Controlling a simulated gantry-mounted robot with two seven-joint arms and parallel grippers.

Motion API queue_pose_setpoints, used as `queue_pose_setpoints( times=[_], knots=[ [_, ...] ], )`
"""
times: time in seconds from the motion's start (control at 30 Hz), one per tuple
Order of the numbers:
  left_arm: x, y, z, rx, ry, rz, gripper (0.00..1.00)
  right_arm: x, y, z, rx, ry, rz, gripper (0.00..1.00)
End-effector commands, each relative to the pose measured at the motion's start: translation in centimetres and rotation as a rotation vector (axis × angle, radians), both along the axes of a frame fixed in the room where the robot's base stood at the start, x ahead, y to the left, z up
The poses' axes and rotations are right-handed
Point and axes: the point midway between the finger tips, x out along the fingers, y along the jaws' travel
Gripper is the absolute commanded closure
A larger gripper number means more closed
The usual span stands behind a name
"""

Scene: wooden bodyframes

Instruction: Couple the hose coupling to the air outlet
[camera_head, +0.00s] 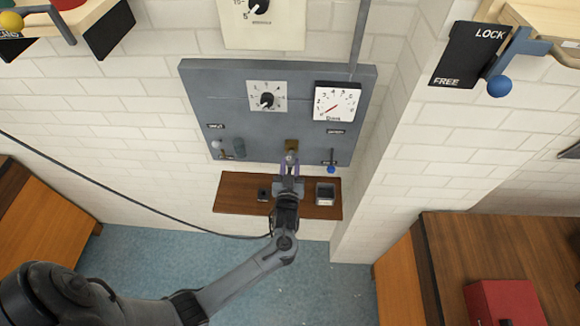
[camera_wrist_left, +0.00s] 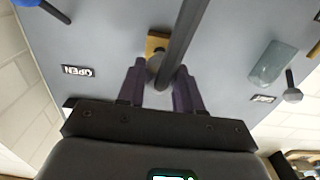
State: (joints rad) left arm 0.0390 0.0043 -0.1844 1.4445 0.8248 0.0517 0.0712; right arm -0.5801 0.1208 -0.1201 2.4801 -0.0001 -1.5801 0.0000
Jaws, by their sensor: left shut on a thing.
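My left gripper (camera_head: 290,167) has purple fingers and is raised to the lower middle of the grey wall panel. In the left wrist view the gripper (camera_wrist_left: 160,88) is shut on the grey hose coupling (camera_wrist_left: 156,64), with a dark hose (camera_wrist_left: 186,42) running away from it. The coupling lies in front of the brass-coloured air outlet (camera_head: 291,145), whose square base (camera_wrist_left: 154,42) shows just beyond it. I cannot tell whether coupling and outlet touch or are joined. The hose (camera_head: 120,194) also sweeps in from the left in the head view. My right gripper is not in view.
The grey panel (camera_head: 225,100) carries a dial, a gauge (camera_head: 336,102), a glass cylinder (camera_head: 239,148) and a blue-knobbed lever (camera_head: 331,167) close right of the gripper. A brown shelf (camera_head: 235,190) below holds a small grey tray (camera_head: 325,194). A red box (camera_head: 505,303) sits at lower right.

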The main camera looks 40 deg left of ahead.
Motion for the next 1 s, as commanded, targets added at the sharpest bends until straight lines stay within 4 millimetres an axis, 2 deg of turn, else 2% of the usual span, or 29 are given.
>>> queue_pose_setpoints(
  times=[1.0],
  knots=[
    [2.0, 1.5, 0.0, 0.000, 0.000, 0.000, 1.00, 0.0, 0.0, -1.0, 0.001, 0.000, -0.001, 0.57]
  ],
)
